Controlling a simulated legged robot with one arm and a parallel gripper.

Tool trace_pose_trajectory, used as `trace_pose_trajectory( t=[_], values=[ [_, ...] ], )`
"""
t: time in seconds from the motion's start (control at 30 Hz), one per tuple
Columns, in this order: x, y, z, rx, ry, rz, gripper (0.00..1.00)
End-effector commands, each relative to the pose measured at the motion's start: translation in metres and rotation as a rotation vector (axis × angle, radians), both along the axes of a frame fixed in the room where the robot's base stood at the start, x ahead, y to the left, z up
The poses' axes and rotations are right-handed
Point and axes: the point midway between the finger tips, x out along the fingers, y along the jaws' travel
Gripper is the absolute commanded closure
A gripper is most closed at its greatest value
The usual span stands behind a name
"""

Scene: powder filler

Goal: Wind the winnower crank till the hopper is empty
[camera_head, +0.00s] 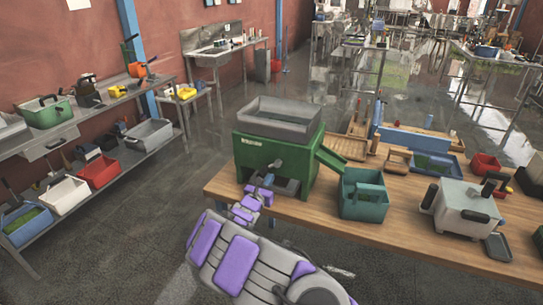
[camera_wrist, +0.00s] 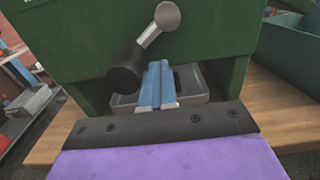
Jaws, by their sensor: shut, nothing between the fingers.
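The green winnower (camera_head: 243,153) stands on the wooden table, with a grey hopper (camera_head: 277,126) on top. I cannot tell how much is inside the hopper. In the wrist view the crank (camera_wrist: 157,30) is on the winnower's near face. Its silver arm slants down left from a round hub to a black handle (camera_wrist: 123,68). My gripper (camera_wrist: 160,68) has its blue fingers shut together and empty. They appear just right of the handle, in front of a grey tray (camera_wrist: 190,98) in the winnower's lower opening. My gripper also shows in the head view (camera_head: 266,178).
A green chute (camera_head: 331,160) slopes from the winnower toward a teal bin (camera_head: 364,207) on its right. A white box-shaped machine (camera_head: 463,208) stands farther right on the table (camera_head: 400,236). Shelves with several bins line the left wall. The floor left of the table is clear.

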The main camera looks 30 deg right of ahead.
Motion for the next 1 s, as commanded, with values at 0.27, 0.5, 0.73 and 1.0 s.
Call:
trace_pose_trajectory(
  t=[0.27,0.5,0.73,1.0],
  values=[
    [0.006,0.006,0.003,-0.001,-0.001,0.003,1.0],
    [0.015,0.013,0.013,0.0,-0.004,0.006,1.0],
    [0.018,0.015,0.015,-0.002,-0.001,0.003,1.0],
    [0.023,0.018,0.027,0.001,-0.003,0.002,1.0]
  ],
)
